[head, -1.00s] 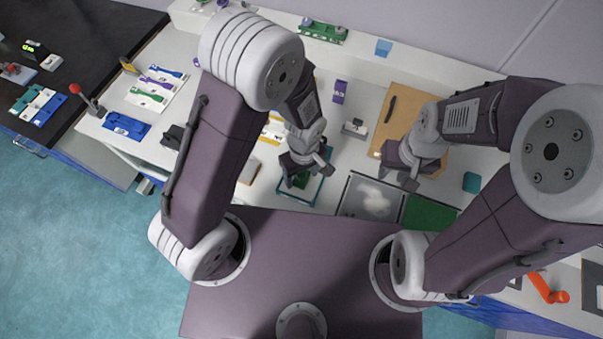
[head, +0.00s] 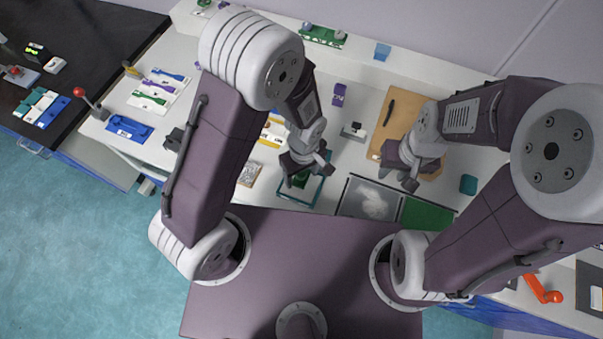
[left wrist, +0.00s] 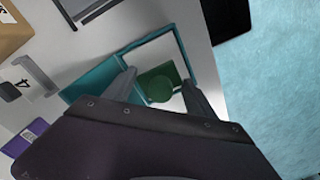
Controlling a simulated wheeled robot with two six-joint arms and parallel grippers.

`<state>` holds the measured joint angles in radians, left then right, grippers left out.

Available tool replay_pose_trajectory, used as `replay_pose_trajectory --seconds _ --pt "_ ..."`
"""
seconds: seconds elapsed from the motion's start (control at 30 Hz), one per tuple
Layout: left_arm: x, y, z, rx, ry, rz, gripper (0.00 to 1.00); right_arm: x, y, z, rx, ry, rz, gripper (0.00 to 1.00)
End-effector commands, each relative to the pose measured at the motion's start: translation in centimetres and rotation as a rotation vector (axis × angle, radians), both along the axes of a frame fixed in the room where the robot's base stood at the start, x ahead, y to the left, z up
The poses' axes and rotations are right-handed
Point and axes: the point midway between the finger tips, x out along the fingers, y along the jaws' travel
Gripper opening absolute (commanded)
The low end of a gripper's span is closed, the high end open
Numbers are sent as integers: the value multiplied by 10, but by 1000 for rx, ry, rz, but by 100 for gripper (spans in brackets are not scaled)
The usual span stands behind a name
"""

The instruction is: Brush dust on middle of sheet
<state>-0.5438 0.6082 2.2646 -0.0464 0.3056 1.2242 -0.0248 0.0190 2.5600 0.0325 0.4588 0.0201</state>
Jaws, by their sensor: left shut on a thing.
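A dark-framed grey sheet (head: 354,194) lies right of centre in the head view, with a pale whitish patch of dust (head: 374,203) on its middle. My left gripper (head: 308,178) is left of the sheet, over a teal-framed tray (head: 311,202). It is shut on a dark green piece with a round top (left wrist: 160,88), seen between its fingers inside the tray in the left wrist view. My right gripper (head: 408,182) hangs beside the sheet's upper right; its fingertips are too small to read.
A green panel (head: 428,214) adjoins the sheet on the right. A tan board (head: 384,124) with a black stick lies behind my right gripper. A purple block (head: 338,93) and a small grey item (head: 353,131) stand behind the sheet. A patterned card (head: 249,174) lies left of the tray.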

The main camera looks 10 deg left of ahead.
Motion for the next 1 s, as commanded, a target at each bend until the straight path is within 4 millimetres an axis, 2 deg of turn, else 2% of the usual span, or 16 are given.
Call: replay_pose_trajectory --seconds 0.03,0.43,1.0 --pt "0 0 11 -1 -1 0 32 0 0 10 0 0 0 33" --pt "0 0 50 -1 -1 0 32 0 0 45 0 0 0 33" --pt "0 0 49 0 -1 0 32 0 0 44 0 0 0 33"
